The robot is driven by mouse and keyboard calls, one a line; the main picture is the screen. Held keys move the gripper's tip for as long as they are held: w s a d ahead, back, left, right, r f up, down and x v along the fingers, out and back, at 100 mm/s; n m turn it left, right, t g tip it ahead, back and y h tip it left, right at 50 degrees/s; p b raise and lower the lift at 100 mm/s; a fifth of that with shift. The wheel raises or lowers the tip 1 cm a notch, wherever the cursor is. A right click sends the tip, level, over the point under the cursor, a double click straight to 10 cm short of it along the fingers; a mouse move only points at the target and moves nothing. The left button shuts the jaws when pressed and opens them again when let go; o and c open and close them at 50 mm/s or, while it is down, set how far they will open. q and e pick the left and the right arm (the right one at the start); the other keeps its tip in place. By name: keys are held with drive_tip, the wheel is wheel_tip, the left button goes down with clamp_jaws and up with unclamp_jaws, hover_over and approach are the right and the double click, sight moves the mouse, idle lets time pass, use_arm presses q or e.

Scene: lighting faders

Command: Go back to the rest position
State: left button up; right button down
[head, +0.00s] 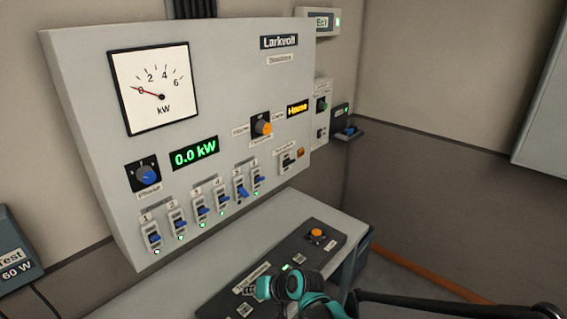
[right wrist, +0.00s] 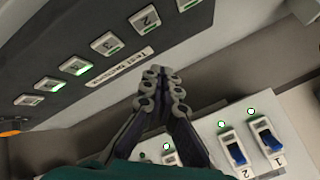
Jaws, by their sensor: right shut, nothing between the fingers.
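My right gripper (right wrist: 161,82) is shut and empty in the right wrist view, its fingertips together in front of the gap between the button console and the breaker panel. In the head view my teal right arm (head: 287,286) shows at the bottom, over the near part of the sloped console (head: 327,237); its fingertips are hard to make out there. The grey wall panel (head: 228,95) stands behind it, with a row of blue-levered switches. In the right wrist view the switch marked 2 (right wrist: 232,152) and the switch marked 1 (right wrist: 268,138) show at the lower right. My left gripper is not seen.
The console carries an orange button (head: 316,232) and lit push buttons, which also show in the right wrist view (right wrist: 110,42). A green display (head: 194,152) reads 0.0 kW. A "Test 60 W" box (head: 15,255) is at the left edge. Floor shows at the right.

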drive_tip(key=s+d+r+m+t+h, duration=0.1)
drive_tip(key=s+d+r+h, duration=0.15)
drive_tip(key=d, duration=0.65)
drive_tip(key=s+d+r+t+h, duration=0.1)
drive_tip(key=s+d+r, duration=0.3)
drive_tip(key=d, duration=0.4)
drive_tip(key=s+d+m+h, duration=0.1)
drive_tip(key=s+d+h, duration=0.3)
drive_tip(key=s+d, duration=0.6)
drive_tip(key=d, duration=0.3)
drive_tip(key=shift+s+d, duration=0.2)
drive_tip(key=shift+d, duration=0.1)
